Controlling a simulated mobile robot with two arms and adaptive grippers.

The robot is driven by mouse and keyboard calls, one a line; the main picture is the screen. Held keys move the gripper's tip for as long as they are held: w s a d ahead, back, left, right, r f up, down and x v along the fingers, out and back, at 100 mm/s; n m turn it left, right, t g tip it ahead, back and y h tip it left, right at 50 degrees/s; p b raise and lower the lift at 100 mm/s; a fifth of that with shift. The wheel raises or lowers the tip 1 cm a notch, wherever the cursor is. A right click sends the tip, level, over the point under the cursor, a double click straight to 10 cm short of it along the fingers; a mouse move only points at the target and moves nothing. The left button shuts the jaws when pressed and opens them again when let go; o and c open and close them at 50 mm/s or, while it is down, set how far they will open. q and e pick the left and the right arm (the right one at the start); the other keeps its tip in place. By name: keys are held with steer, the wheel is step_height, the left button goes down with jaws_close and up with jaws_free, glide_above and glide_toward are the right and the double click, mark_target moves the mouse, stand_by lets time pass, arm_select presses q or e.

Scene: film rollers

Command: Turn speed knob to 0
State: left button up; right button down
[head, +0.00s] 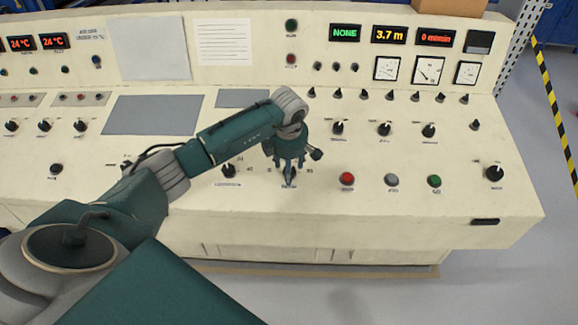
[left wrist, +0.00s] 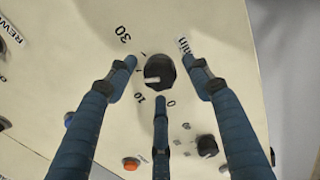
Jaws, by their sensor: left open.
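The speed knob is a round black knob (left wrist: 159,70) with a white pointer line, in the middle of the left wrist view. Printed marks 30, 10 and 0 lie around it. The pointer faces left, toward the side between 10 and 30. My left gripper (left wrist: 158,78) is open, its three blue fingers spread around the knob with gaps showing. In the head view the left gripper (head: 289,172) points down over this knob at the front of the console, hiding most of it. My right gripper is in neither view.
The cream console (head: 390,255) carries a red button (head: 347,179), a grey button (head: 392,180) and a green button (head: 434,181) right of the gripper. Another black knob (head: 229,170) sits close on its left. A red display (head: 434,37) reads 0 m/min.

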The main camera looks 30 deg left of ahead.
arm_select(q)
steer(key=shift+f, duration=0.1)
steer(key=c, duration=1.1)
steer(key=shift+c, duration=0.2)
steer(key=shift+n, duration=0.4)
steer(key=shift+f+n+b, duration=0.15)
steer(key=shift+n+b, duration=0.9)
steer(key=shift+n, duration=0.15)
steer(key=n+b, duration=0.3)
steer(key=n, duration=0.3)
steer(key=n+b, duration=0.2)
steer(key=n, duration=0.3)
steer(key=shift+s+n, duration=0.1)
steer(key=shift+n, duration=0.3)
steer(key=n+b, duration=0.1)
steer(key=n, duration=0.3)
steer(key=shift+d+n, duration=0.15)
steer(key=shift+n, duration=0.25)
